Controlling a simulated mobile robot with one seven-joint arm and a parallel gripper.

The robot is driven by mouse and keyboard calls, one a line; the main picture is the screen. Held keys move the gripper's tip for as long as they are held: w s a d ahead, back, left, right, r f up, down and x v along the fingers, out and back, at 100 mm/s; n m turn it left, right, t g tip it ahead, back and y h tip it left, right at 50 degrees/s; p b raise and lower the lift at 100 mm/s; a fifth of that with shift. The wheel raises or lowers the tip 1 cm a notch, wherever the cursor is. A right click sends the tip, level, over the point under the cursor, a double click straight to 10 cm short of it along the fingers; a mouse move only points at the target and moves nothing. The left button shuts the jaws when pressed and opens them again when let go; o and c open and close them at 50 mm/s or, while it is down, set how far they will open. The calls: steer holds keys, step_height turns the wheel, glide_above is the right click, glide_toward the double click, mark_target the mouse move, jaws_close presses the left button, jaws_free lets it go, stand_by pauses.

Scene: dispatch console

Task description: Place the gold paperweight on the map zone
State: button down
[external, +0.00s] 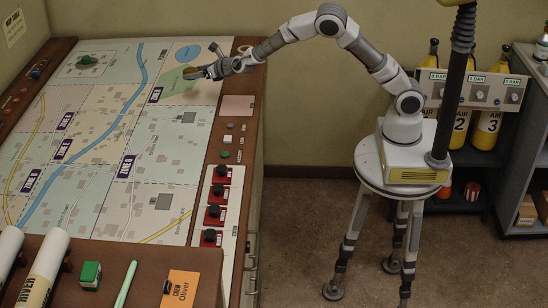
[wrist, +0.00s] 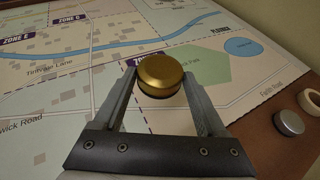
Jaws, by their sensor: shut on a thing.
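The gold paperweight (wrist: 161,75) is a round, brass-coloured disc with a flat top. In the wrist view it sits between the fingertips of my gripper (wrist: 160,85), which is shut on it. In the external view my gripper (external: 196,74) is over the far right part of the map (external: 115,130), at the green park patch. The paperweight is small there, at the fingertips. I cannot tell whether it touches the map or hangs just above it. The map has dashed zones with purple labels; one zone label (wrist: 143,60) is partly hidden behind the paperweight and a finger.
A silver disc (wrist: 289,122) and a white ring (wrist: 312,101) lie on the brown console edge right of the map. Red switches with black knobs (external: 213,211) line the console's right side.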

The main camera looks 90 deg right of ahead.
steer(key=s+d+m+g+h+b, duration=0.15)
steer(key=s+d, duration=0.25)
steer(key=d, duration=0.6)
steer(key=s+d+m+g+h+b, duration=0.15)
steer(key=s+d, duration=0.35)
steer(key=d, duration=0.5)
steer(key=p, duration=0.3)
glide_above(203, 84)
steer(key=shift+t, duration=0.4)
step_height(203, 84, down, 6)
steer(key=shift+a+f, duration=0.15)
steer(key=shift+f, duration=0.05)
steer(key=shift+s+f+b, duration=0.1)
steer(key=shift+f+b, duration=0.4)
steer(key=shift+f, duration=1.5)
steer(key=shift+f+b, duration=0.25)
steer(key=shift+b, duration=0.05)
jaws_free()
